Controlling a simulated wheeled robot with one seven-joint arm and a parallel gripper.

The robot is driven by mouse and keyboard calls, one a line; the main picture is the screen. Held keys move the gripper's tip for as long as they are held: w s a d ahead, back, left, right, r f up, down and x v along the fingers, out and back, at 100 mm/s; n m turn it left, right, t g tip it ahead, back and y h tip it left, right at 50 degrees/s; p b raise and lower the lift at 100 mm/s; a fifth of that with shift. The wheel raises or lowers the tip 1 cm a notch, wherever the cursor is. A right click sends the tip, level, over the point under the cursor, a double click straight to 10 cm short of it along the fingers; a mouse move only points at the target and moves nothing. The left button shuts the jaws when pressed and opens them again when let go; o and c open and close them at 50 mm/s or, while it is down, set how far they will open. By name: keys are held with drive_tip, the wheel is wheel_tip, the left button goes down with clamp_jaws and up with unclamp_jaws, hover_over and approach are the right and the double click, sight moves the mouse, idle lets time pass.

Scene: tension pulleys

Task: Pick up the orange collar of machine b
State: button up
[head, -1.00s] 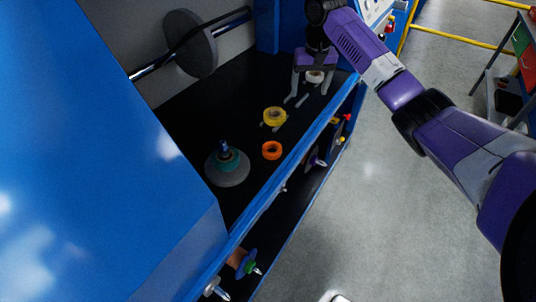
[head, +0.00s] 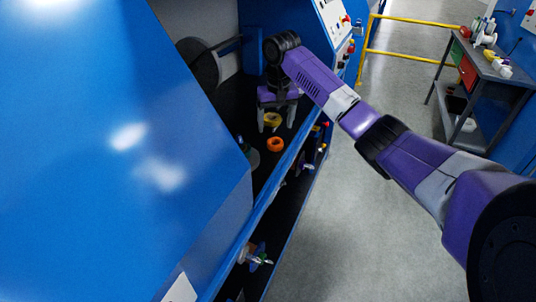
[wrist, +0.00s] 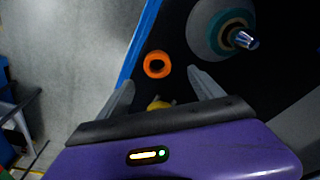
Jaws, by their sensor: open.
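The orange collar (head: 276,144) lies on the black shelf of the blue machine, near its front edge. In the wrist view the orange collar (wrist: 157,64) sits beyond the fingertips, between their lines and apart from them. My gripper (head: 276,126) is open and empty above the shelf, behind the collar in the head view. Its two fingers also show in the wrist view (wrist: 160,78). A yellow ring (head: 272,119) lies under my gripper; in the wrist view the yellow ring (wrist: 158,104) is partly hidden by the gripper body.
A grey disc with a teal hub and metal spindle (wrist: 222,28) stands beside the collar. The blue front rail (head: 262,198) edges the shelf. The blue machine cover (head: 110,150) hides much of the shelf. Open floor (head: 350,230) lies right; a grey workbench (head: 490,65) stands beyond.

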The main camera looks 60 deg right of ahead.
sight(276, 139)
drive_tip(key=shift+a+f, duration=0.2)
drive_tip(key=shift+f, duration=0.05)
drive_tip(key=shift+w+d+f, duration=0.1)
drive_tip(key=shift+d+f, duration=0.05)
drive_tip(key=shift+f, duration=0.7)
drive_tip(key=shift+w+d+f+p, duration=0.1)
drive_tip(key=shift+d+f+p, duration=0.1)
drive_tip(key=shift+f, duration=0.7)
drive_tip(key=shift+d+f+p, duration=0.1)
drive_tip(key=shift+d+f, duration=0.15)
drive_tip(key=shift+f, duration=0.7)
drive_tip(key=shift+w+d+f+p, duration=0.1)
drive_tip(key=shift+d+f, duration=0.1)
drive_tip(key=shift+f, duration=0.7)
drive_tip(key=shift+c, duration=0.3)
drive_tip(key=c, duration=1.4)
